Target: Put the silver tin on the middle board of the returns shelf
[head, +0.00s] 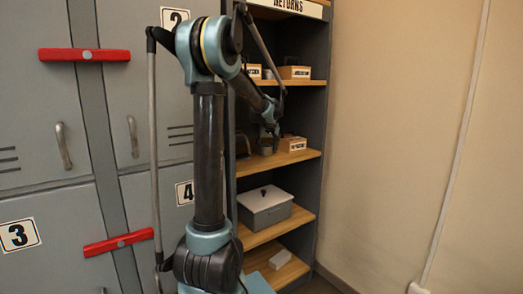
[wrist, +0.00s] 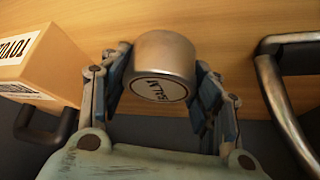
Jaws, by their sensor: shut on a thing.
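In the head view my gripper (head: 268,138) reaches into the returns shelf (head: 318,120), just above a wooden board (head: 285,164). The tin (head: 265,150) shows small and dark there, partly hidden by my gripper. I cannot tell whether it touches the board.
A labelled box (head: 293,144) stands right of the tin on that board; a labelled box (wrist: 45,60) fills the wrist view's left. A dark handle (wrist: 285,105) is at its right. Small boxes (head: 294,72) sit above, a grey lidded box (head: 265,207) below. Lockers (head: 50,120) stand left.

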